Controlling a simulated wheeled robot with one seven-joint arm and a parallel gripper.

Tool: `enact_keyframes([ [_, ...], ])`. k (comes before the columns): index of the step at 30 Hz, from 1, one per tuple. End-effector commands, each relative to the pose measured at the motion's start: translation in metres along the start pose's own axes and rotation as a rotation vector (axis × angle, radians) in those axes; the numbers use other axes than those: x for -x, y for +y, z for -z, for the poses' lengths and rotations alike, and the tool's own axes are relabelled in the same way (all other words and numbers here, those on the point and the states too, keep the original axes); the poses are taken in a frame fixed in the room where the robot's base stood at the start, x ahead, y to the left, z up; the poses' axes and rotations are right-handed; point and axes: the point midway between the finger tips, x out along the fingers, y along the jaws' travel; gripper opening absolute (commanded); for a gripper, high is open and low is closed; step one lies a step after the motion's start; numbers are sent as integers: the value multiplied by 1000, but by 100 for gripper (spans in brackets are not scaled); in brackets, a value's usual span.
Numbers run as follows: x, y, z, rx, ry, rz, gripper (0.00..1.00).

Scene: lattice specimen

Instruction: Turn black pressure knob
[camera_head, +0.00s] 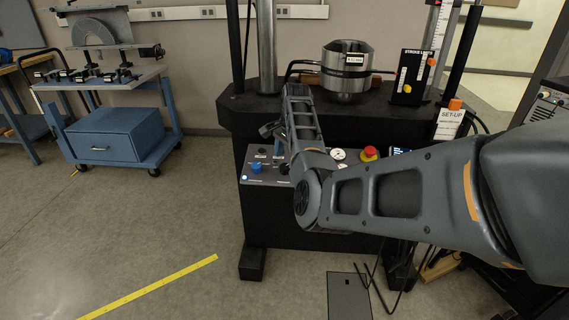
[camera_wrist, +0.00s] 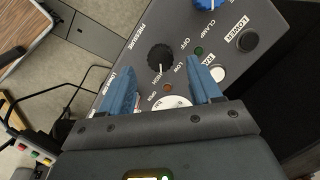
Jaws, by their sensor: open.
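The black pressure knob (camera_wrist: 160,58) is round and ridged. It sits on the grey control panel (camera_wrist: 262,78) beside the printed word PRESSURE. In the wrist view my gripper (camera_wrist: 160,70) is open, with one blue finger on each side of the knob in the picture. No contact with the knob shows, and I cannot tell how far the fingertips are from the panel. The panel also shows in the head view (camera_head: 258,180), where my arm covers part of it and the knob is not clear.
A blue clamp knob (camera_wrist: 208,3), black and white buttons and a white gauge (camera_wrist: 170,102) share the panel. In the head view a red emergency button (camera_head: 369,153) stands to the right. A blue cart (camera_head: 112,137) is at left.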

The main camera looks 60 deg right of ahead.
Motion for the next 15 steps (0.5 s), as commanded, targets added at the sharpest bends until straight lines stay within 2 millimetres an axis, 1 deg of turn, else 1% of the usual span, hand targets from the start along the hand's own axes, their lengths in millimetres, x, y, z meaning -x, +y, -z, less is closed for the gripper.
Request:
enact_keyframes([
  [1,-8,1,0,0,-1,-2,63],
  [3,-18,0,0,0,-1,-1,63],
  [7,-31,0,0,1,0,-1,63],
  [11,-37,0,0,1,1,1,63],
  [15,-38,0,0,1,1,1,63],
])
